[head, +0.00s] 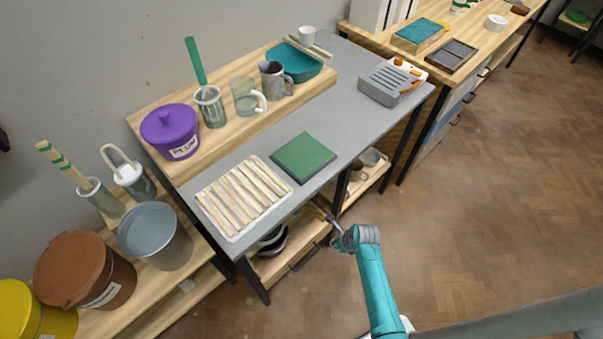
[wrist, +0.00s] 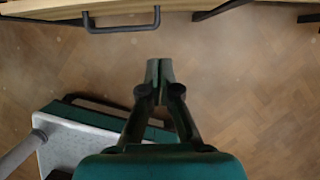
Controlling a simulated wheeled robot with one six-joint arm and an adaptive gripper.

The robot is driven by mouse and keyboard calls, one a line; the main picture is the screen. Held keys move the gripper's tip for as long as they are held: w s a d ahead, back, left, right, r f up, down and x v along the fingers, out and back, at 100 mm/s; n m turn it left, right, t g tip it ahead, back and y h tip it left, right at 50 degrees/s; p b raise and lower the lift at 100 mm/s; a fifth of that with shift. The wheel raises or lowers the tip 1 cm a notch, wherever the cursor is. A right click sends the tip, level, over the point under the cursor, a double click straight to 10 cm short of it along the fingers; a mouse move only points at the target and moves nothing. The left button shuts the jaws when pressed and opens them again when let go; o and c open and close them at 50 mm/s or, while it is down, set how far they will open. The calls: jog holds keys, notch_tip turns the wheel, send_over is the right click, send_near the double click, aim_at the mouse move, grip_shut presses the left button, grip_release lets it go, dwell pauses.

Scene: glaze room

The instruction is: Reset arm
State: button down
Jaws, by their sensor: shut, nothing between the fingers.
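My arm is teal and rises from the lower middle of the head view. My gripper (head: 334,222) is at its end, low in front of the grey-topped table (head: 345,112), near the open lower shelf. In the wrist view my gripper (wrist: 159,72) points toward the wooden floor, with its fingertips together and nothing between them. It touches nothing that I can see.
A slatted rack (head: 244,198), a green mat (head: 303,157) and a grey box-shaped device (head: 385,85) are on the table. A purple pot (head: 170,132) stands on its raised shelf. A drawer handle (wrist: 120,27) is near the gripper. Floor (head: 480,200) at right is clear.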

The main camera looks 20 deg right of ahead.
jog(key=s+a+r+n+t+h, duration=0.1)
jog(key=s+a+r+n+t, duration=0.3)
jog(key=s+n, duration=0.45)
jog(key=s+a+r+n+t+h, duration=0.1)
jog(key=s+a+r+n, duration=0.3)
jog(key=s+r+n, duration=0.45)
jog(key=s+a+r+n+t, duration=0.1)
jog(key=s+r+n, duration=0.3)
jog(key=r, duration=0.5)
jog(key=s+r+n+t, duration=0.3)
jog(key=r+n, duration=0.3)
jog(key=r, duration=0.3)
jog(key=s+a+r+n+t, duration=0.1)
jog(key=s+r+n, duration=0.4)
jog(key=r, duration=0.3)
jog(key=shift+s+a+r+t+y, duration=0.3)
jog(key=shift+a+r+t, duration=0.05)
jog(key=shift+r+t, duration=0.05)
